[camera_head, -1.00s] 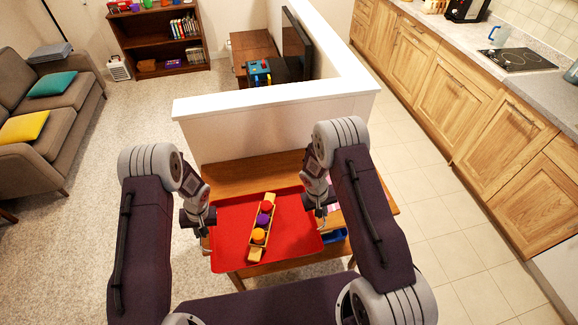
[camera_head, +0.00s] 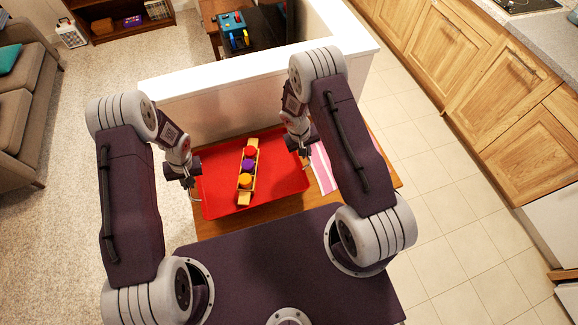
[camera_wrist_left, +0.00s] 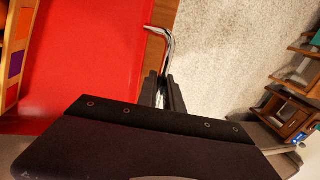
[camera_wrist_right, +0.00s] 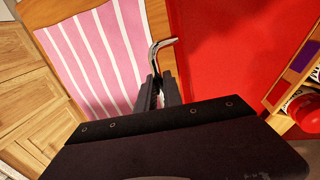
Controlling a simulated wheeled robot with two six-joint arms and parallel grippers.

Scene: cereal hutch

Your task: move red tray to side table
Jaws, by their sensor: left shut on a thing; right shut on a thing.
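The red tray (camera_head: 275,192) is in the middle of the head view and carries a long wooden holder (camera_head: 243,198) with red, purple and orange balls. My left gripper (camera_head: 192,187) is shut on the metal handle (camera_wrist_left: 168,42) at the tray's left side. My right gripper (camera_head: 305,150) is shut on the handle (camera_wrist_right: 158,50) at its right side. The tray looks about level over a wooden table (camera_head: 212,229). I cannot tell whether it rests on the table or hangs just above it. The fingertips are partly hidden in the head view.
A pink striped cloth (camera_head: 322,170) lies on the table right of the tray. A white-topped half wall (camera_head: 220,78) stands behind the table. Kitchen cabinets (camera_head: 470,75) line the right, with clear tiled floor before them. A sofa (camera_head: 22,120) is at the left.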

